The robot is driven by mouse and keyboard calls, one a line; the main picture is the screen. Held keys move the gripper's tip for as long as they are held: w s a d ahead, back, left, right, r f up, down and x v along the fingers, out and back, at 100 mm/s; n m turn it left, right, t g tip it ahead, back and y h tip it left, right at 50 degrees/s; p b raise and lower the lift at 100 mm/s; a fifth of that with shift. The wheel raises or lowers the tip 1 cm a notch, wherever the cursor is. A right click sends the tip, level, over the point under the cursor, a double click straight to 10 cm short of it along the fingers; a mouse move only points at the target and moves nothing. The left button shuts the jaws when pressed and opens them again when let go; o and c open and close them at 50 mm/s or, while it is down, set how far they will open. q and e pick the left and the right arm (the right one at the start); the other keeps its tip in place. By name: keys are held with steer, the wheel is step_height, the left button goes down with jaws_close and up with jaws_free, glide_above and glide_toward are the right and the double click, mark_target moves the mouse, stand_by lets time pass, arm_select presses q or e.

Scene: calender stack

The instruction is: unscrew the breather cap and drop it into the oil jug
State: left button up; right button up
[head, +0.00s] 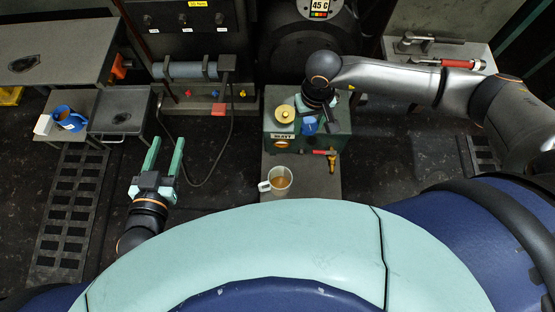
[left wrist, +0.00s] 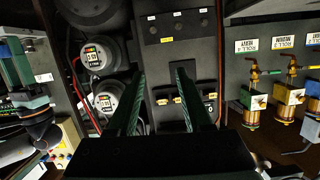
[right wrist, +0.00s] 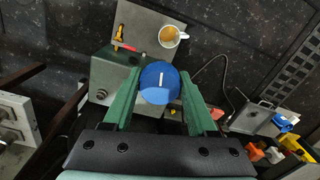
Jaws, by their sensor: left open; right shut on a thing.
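The blue breather cap (head: 309,126) is at the top of the green gearbox (head: 339,142), right of a yellow cap (head: 285,113). My right gripper (head: 317,110) is shut on it; in the right wrist view the blue cap (right wrist: 157,84) sits between the two green fingers, with a white mark on its top. I cannot tell whether it is still seated or lifted. The oil jug (head: 281,178), a clear jug with amber liquid, stands in front of the gearbox; it also shows in the right wrist view (right wrist: 169,37). My left gripper (head: 164,160) is open and empty, left of the jug.
A red-handled tap (head: 325,152) sticks out of the gearbox front, near the jug. The jug stands on a grey plate (head: 316,184). A cable lies on the floor between my left gripper and the gearbox.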

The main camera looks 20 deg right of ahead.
arm_select(q)
steer(key=s+d+r+m+t+h+b, duration=0.45)
steer(key=r+m+t+h+b, duration=0.5)
steer(key=b, duration=1.25)
step_height(320, 180, down, 6)
steer(key=g+h+b, duration=0.1)
steer(key=g+b, duration=0.1)
steer(key=b, duration=0.2)
steer(key=shift+s+f+n+h, duration=0.15)
steer(key=shift+s+n+h, duration=0.2)
steer(key=shift+s, duration=0.05)
arm_select(e)
steer(key=w+a+f, duration=0.2)
steer(key=f, duration=1.9)
steer(key=w+a+f, duration=0.2)
steer(key=f, duration=2)
steer(key=shift+a, duration=0.4)
arm_select(q)
steer(key=shift+g, duration=0.25)
arm_select(e)
steer(key=o, duration=1.5)
steer(key=shift+c, duration=0.2)
